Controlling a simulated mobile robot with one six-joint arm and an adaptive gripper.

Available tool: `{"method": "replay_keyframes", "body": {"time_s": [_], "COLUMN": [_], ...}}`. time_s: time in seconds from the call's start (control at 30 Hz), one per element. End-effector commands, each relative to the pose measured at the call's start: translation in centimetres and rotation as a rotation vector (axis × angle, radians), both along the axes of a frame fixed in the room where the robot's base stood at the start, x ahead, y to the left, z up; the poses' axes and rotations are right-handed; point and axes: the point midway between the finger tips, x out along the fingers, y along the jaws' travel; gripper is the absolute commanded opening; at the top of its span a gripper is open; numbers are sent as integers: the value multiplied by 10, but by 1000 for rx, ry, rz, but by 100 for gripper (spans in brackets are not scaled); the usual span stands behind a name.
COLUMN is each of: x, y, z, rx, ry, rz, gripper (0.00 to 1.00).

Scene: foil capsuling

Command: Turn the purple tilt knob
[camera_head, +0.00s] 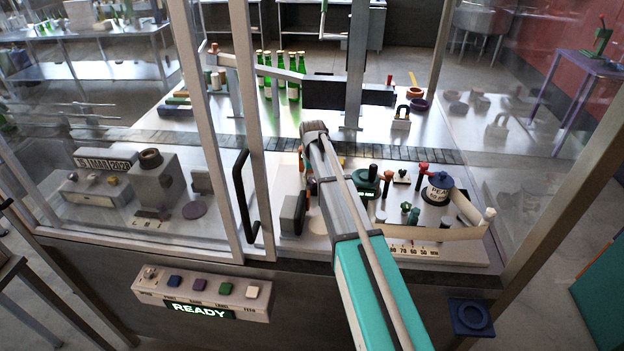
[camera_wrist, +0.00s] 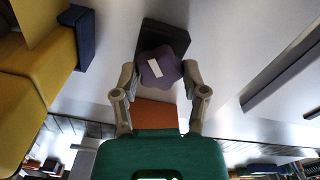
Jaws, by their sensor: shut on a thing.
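The purple tilt knob (camera_wrist: 157,66) has a lobed rim and a white mark on its face. It sits in front of a dark block (camera_wrist: 176,38) in the wrist view. My gripper (camera_wrist: 159,76) is shut on the knob, with one finger on each side of its rim. In the head view my arm reaches through the open front of the glass enclosure, and the knob and fingertips are hidden behind the arm.
A yellow body with a blue end (camera_wrist: 80,38) stands close on the left in the wrist view. In the head view, a black door handle (camera_head: 241,200) and grey block (camera_head: 292,213) are left of my arm. A labelled reel (camera_head: 438,188) stands right. A button panel (camera_head: 202,292) reads READY.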

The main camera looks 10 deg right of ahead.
Motion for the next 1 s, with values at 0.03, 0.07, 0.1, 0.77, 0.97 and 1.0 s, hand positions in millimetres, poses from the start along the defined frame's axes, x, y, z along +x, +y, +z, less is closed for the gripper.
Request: {"method": "replay_keyframes", "body": {"time_s": [0.03, 0.07, 0.1, 0.77, 0.97, 1.0], "x": [0, 0, 0, 0, 0, 0], "y": [1, 0, 0, -1, -1, -1], "z": [0, 0, 0, 0, 0, 0], "rx": [2, 2, 2, 0, 0, 0], "ry": [0, 0, 0, 0, 0, 0], "rz": [9, 14, 18, 19, 18, 18], "gripper": [9, 9, 9, 91, 91, 91]}}
